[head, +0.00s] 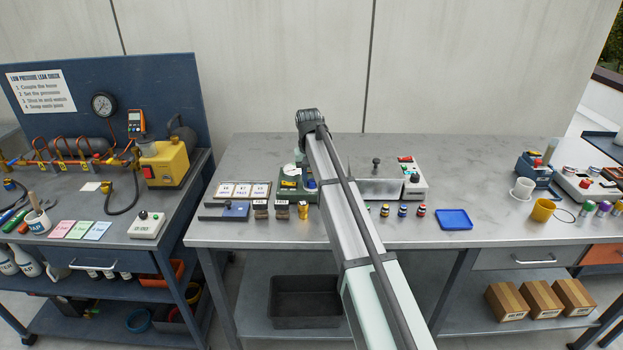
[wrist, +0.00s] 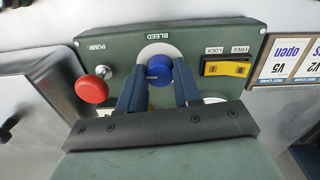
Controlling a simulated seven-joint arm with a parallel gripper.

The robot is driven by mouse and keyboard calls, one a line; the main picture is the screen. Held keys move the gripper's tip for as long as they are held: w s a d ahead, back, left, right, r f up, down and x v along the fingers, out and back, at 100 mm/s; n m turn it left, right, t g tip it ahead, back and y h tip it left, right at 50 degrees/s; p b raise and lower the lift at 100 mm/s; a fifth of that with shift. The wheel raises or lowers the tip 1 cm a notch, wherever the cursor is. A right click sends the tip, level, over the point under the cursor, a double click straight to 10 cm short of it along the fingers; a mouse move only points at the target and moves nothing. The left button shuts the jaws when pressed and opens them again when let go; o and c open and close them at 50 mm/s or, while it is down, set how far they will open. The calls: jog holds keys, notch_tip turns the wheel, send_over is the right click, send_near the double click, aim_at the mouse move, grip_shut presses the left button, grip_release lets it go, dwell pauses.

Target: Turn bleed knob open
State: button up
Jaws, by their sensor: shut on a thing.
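The bleed knob (wrist: 158,66) is blue and round, on a white disc under the label BLEED on a green control box (wrist: 225,43). In the wrist view the box's lettering appears upside down. My gripper (wrist: 159,73) has its two dark blue fingers on either side of the knob and is shut on it. Part of the white disc and the lower part of the box are hidden behind the gripper. In the head view the green box (head: 287,195) stands on the workbench left of my arm, which partly covers it.
On the box sit a red PUMP knob (wrist: 91,88) and a yellow LOCK/FREE switch (wrist: 227,68), close to the fingers. Test cards (wrist: 288,60) lie beside the box. A metal case (head: 376,186) stands right of my arm. A blue tray (head: 454,227) lies farther right, with free bench around it.

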aim_at(310, 181)
jog(key=o, duration=1)
jog(key=shift+o, duration=0.2)
jog(key=shift+r, duration=0.1)
notch_tip(310, 181, up, 14)
jog(key=shift+a+f, duration=0.2)
jog(key=shift+a, duration=0.1)
